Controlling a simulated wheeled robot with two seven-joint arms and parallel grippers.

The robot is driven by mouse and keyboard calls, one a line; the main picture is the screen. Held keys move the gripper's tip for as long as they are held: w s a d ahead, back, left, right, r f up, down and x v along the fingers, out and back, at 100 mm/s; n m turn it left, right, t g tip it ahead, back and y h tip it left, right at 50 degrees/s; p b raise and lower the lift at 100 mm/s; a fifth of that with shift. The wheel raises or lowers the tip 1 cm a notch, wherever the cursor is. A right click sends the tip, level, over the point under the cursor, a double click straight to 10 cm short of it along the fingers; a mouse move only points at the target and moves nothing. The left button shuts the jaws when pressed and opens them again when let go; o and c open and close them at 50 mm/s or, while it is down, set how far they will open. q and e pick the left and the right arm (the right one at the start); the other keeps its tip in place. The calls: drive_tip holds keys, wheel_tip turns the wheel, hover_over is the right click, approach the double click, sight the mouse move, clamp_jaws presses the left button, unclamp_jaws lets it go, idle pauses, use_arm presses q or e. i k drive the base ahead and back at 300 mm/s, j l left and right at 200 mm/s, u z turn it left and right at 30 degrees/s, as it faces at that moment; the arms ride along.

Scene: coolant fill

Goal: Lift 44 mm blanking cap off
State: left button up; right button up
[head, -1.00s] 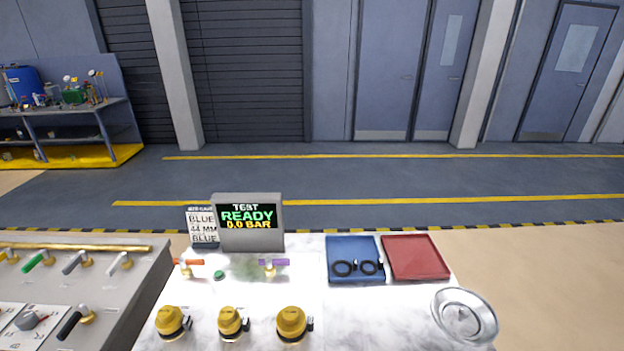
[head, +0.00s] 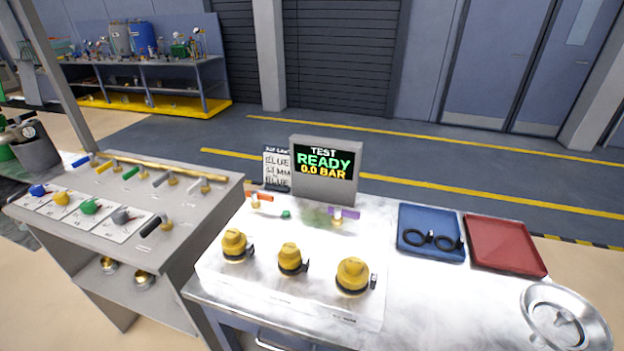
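Three yellow caps with black clamp bands stand in a row on the white block on the bench: a left cap (head: 235,244), a middle cap (head: 290,259) and a right cap (head: 353,275). The right cap looks the largest. I cannot read any size marking at the caps. A card (head: 277,168) beside the display reads BLUE, 44 MM, BLUE. The display (head: 326,170) reads TEST READY 0.0 BAR. Neither of my grippers is in view.
A blue tray (head: 431,252) holds two black rings; a red tray (head: 505,245) beside it is empty. A round metal dish (head: 565,318) is at the right. Orange (head: 259,197) and purple (head: 344,213) levers stand behind the caps. A valve panel (head: 190,208) stands at left.

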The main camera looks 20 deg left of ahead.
sight(234, 240)
drive_tip(key=k+j+u, duration=0.15)
drive_tip(key=u, duration=0.85)
